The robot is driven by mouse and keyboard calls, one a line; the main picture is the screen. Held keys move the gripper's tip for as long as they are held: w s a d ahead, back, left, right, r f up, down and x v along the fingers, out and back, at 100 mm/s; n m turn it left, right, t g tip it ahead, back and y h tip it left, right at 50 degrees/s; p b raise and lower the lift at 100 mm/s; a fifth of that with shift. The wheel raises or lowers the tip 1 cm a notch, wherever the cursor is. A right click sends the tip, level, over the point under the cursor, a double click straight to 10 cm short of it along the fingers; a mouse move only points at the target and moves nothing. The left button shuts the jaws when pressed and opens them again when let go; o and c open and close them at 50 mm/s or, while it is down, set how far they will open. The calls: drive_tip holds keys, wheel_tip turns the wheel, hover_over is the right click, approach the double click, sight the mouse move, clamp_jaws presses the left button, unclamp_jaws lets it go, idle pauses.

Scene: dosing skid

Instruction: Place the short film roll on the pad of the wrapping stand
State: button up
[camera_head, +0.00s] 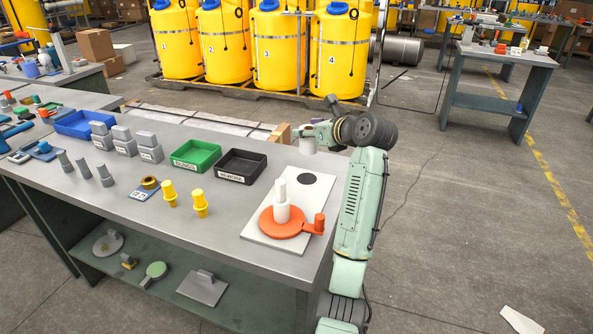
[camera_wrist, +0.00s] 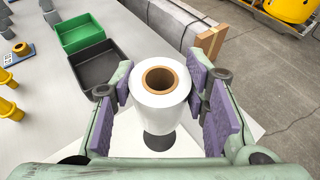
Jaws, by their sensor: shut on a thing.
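The short film roll (camera_wrist: 160,98) is white with a brown core and sits upright between the purple finger pads of my gripper (camera_wrist: 162,88). In the head view my gripper (camera_head: 318,136) holds the roll (camera_head: 307,146) in the air above the far end of the white board. The wrapping stand (camera_head: 262,238) is this white board, with a black round pad (camera_head: 308,179) at its far end. In the wrist view the pad (camera_wrist: 159,141) shows below the roll, partly hidden by it. An orange disc (camera_head: 272,225) with a stepped white post (camera_head: 282,207) stands on the near end.
A black bin (camera_head: 242,167) and a green bin (camera_head: 196,155) stand left of the board. Two yellow fittings (camera_head: 200,204) stand nearer the front. An orange knob (camera_head: 319,223) sticks up beside the disc. The bench top around the pad is clear.

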drive_tip(key=shift+w+a+f, duration=0.1)
drive_tip(key=shift+w+f, duration=0.05)
drive_tip(key=shift+w, duration=0.05)
wheel_tip(320, 180, down, 10)
drive_tip(key=shift+r+p, duration=0.2)
drive_tip(key=shift+p, duration=0.9)
drive_tip(key=o, duration=1.2)
